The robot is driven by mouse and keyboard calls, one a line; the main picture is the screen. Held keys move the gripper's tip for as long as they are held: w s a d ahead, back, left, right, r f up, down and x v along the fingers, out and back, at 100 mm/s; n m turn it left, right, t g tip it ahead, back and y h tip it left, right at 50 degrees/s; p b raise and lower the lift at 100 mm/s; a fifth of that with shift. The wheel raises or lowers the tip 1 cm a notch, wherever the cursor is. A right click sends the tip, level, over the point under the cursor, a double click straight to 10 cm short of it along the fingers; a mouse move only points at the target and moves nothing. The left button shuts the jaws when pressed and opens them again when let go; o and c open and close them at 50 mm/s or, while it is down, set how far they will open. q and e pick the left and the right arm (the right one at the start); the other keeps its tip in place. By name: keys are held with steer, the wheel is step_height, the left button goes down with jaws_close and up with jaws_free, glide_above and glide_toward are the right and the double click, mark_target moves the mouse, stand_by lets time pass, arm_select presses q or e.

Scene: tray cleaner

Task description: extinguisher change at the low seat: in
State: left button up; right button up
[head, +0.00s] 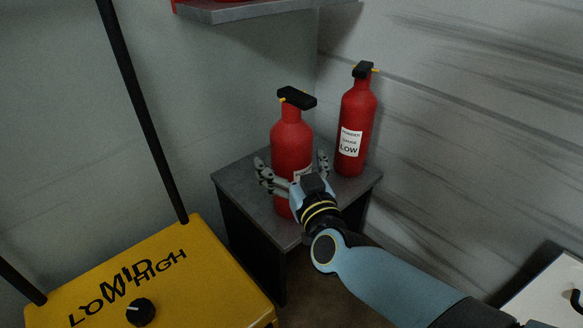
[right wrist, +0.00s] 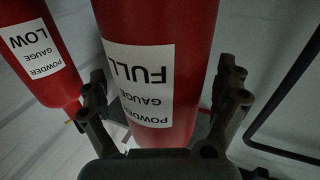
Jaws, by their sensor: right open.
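Two red extinguishers with black tops stand upright on a grey low seat (head: 235,178) in the corner. The nearer one (head: 291,138) is labelled "POWDER GAUGE FULL" in the right wrist view (right wrist: 185,45). The other (head: 357,112), labelled "POWDER GAUGE LOW", stands behind and to the right, against the wall; it also shows in the right wrist view (right wrist: 30,45). My right gripper (head: 292,170) is open, its fingers on either side of the FULL extinguisher's lower body; in the right wrist view its fingers (right wrist: 165,95) flank the body. My left gripper is not in view.
A yellow box (head: 205,275) with a black knob (head: 140,312) and LOW, MID, HIGH markings stands at the lower left, with a black pole rising from it. A grey shelf (head: 235,14) overhangs at the top. A white surface (head: 545,290) is at the lower right.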

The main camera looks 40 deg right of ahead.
steer(key=c, duration=1.6)
steer(key=shift+w+r, duration=0.1)
steer(key=shift+r, duration=0.05)
steer(key=shift+c, duration=0.6)
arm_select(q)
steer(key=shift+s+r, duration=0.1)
arm_select(e)
steer(key=shift+r, duration=0.15)
